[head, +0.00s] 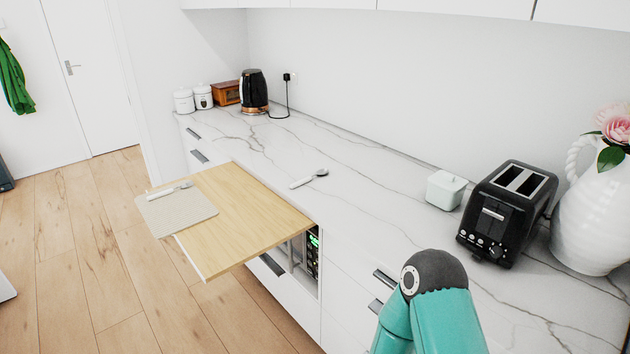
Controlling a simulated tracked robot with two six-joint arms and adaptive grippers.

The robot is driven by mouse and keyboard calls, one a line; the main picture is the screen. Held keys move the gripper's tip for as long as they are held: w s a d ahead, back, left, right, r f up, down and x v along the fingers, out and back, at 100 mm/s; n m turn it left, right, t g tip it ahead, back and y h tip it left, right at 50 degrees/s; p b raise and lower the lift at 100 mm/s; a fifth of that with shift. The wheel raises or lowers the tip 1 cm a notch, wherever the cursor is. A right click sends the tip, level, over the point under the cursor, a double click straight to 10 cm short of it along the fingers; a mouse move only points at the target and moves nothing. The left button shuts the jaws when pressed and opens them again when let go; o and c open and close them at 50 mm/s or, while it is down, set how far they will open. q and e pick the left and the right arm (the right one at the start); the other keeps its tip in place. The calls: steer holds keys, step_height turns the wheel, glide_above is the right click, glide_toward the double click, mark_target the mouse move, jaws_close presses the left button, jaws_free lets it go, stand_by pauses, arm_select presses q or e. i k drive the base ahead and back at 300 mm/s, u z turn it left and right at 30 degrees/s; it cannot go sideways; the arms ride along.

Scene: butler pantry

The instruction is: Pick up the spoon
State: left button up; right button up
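A second utensil (170,190), spoon-like but too small to tell for sure, lies on a beige mat (177,215) at the left end of the board. One of my arms shows at the bottom right as a teal link with a dark joint. Neither gripper is in view.
The wooden board (245,220) juts out from the counter front over the floor. A black toaster (507,212), pale green lidded box (445,190) and white vase (592,225) stand at right. A black kettle (254,92), white canisters (203,97) and wooden box (227,93) stand far back.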

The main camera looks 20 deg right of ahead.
mark_target(321, 172)
steer(key=z, duration=0.05)
steer(key=i, duration=0.9)
steer(key=u, duration=0.1)
